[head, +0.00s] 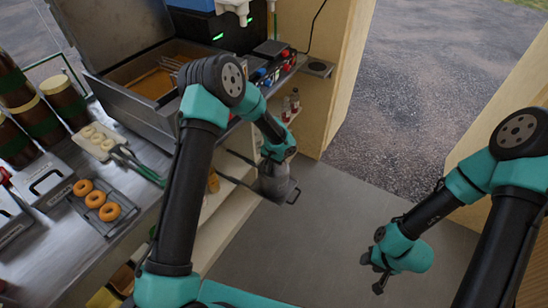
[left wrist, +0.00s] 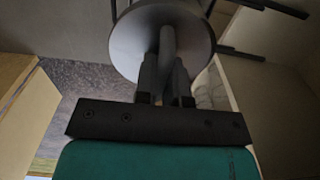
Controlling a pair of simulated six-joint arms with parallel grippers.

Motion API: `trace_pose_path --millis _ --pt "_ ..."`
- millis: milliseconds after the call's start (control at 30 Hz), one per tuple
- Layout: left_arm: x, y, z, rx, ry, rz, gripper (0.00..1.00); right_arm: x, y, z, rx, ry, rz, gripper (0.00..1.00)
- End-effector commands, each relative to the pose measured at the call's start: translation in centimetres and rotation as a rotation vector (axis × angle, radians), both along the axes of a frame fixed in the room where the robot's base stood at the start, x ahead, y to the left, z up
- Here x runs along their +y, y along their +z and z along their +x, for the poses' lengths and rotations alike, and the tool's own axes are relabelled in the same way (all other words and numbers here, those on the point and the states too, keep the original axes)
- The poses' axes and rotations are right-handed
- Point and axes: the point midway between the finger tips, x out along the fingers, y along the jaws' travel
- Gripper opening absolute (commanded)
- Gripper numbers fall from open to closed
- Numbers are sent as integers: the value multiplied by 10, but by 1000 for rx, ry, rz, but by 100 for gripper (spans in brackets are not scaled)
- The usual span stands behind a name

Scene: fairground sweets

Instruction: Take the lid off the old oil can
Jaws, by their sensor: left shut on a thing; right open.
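A grey metal can-like body (head: 273,184) shows at the end of my left arm in the head view, beside the low shelf and above the floor. My left gripper (head: 277,158) is at its top. In the left wrist view a round grey lid (left wrist: 133,45) fills the upper middle, and my left gripper (left wrist: 166,85) is shut on its upright handle (left wrist: 167,45). I cannot tell whether the lid still touches the can. My right gripper (head: 376,275) is open and empty over the floor at the lower right, well apart from the can.
A steel counter (head: 85,255) on the left holds a tray with orange rings (head: 95,199), brown jars (head: 62,105) and an open fryer (head: 150,85). Small bottles (head: 290,103) stand at the wooden wall. The grey floor (head: 310,240) between my arms is clear.

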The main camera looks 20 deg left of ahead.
Motion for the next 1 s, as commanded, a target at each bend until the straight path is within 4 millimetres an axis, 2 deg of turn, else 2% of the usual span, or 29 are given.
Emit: trace_pose_path --millis 233,433,700,1000 --pt "-14 5 -51 3 -4 1 0 0 0 0 0 0 0 43" --pt "-23 8 -81 2 -2 0 0 0 0 0 0 0 0 43" --pt "-28 10 -100 1 0 1 0 0 0 0 0 0 0 43" --pt "-29 10 -101 0 0 1 0 0 0 0 0 0 0 43"
